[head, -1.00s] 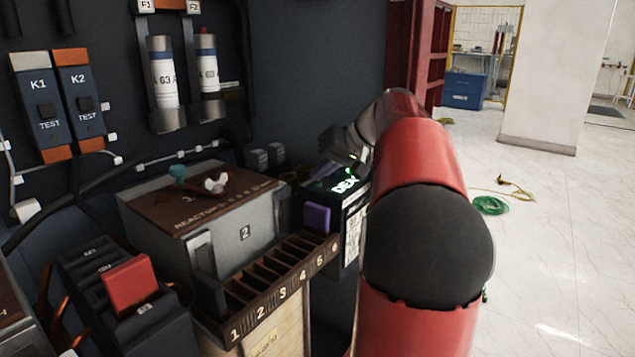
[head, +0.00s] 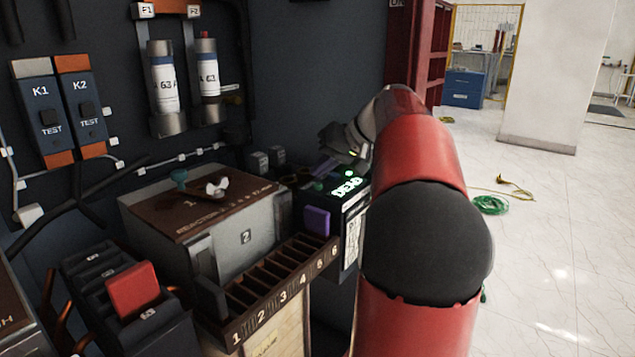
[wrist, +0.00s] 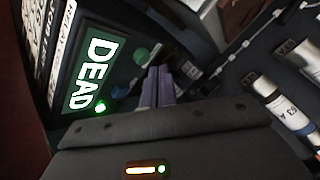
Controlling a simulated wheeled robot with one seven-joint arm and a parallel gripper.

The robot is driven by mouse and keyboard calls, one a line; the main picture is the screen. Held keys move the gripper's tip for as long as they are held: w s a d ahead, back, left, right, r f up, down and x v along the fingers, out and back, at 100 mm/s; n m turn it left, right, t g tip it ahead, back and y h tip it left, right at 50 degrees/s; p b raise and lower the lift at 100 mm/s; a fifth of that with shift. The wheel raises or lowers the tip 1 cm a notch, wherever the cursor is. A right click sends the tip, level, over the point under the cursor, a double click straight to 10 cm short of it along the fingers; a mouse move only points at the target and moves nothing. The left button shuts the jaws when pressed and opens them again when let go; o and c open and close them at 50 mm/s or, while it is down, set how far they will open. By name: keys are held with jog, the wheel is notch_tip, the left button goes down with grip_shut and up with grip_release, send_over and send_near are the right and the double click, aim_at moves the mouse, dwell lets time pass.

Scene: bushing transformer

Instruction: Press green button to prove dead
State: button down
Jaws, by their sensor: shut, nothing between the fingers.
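The tester box (head: 352,228) stands beyond the slotted rack, with a lit display (head: 346,188) reading DEAD. The display (wrist: 92,72) is large in the wrist view, with a glowing green lamp (wrist: 100,107) at its edge. A round green button (wrist: 141,55) lies just past my fingertips; a darker green round part (wrist: 118,91) is beside the display. My gripper (wrist: 158,76) is shut and empty, its tips close to the button. Whether they touch it I cannot tell. In the head view my gripper (head: 345,150) is over the box's back, partly hidden by my arm.
Fuses (head: 165,85) hang on the dark wall panel. Open floor (head: 560,230) lies to the right.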

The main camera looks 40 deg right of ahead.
notch_tip(320, 180, up, 5)
jog(key=p, duration=0.3)
jog(key=shift+p, duration=0.4)
dwell(0.7)
